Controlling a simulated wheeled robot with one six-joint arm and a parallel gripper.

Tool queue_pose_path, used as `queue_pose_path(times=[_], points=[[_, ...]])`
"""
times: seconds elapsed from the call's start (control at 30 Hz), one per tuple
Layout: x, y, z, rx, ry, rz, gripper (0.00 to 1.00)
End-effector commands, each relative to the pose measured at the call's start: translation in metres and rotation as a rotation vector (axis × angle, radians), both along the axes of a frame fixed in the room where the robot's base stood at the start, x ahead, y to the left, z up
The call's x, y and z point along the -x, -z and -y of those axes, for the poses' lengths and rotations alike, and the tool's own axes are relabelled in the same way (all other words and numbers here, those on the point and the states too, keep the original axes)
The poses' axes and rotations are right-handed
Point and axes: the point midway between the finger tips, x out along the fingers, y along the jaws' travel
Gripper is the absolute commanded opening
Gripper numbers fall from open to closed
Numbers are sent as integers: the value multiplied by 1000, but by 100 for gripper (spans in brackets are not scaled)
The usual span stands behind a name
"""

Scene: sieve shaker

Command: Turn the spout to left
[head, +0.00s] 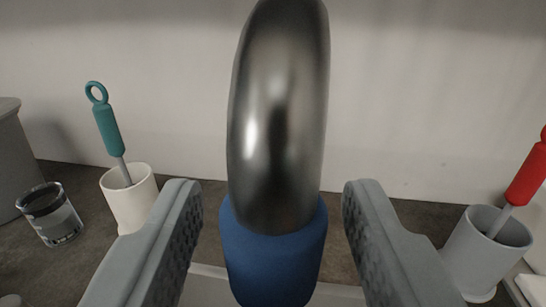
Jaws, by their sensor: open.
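The spout (278,120) is a thick, shiny metal curved tube that rises in the middle of the head view and runs out of the top edge. Its lower end sits in a blue collar (275,255). My gripper (272,205) is open, with one grey finger to the left of the collar and one to the right. Visible gaps separate both fingers from the spout and collar in the picture. The spout's upper end is cut off, so I cannot tell which way it points.
At left stand a white cup (130,200) with a teal-handled tool (107,130), a glass (50,213) and a grey container (14,145). At right a grey cup (486,250) holds a red-handled tool (527,175). A pale wall (420,100) closes off the back.

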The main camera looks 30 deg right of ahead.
Motion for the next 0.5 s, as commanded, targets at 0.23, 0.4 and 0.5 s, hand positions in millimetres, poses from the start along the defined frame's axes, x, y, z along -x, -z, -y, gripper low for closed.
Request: queue_pose_path(times=[0.23,0.4,0.5], points=[[-7,-1,4,0,-1,0,47],[-7,0,4,0,-1,0,47],[-7,0,4,0,-1,0,29]])
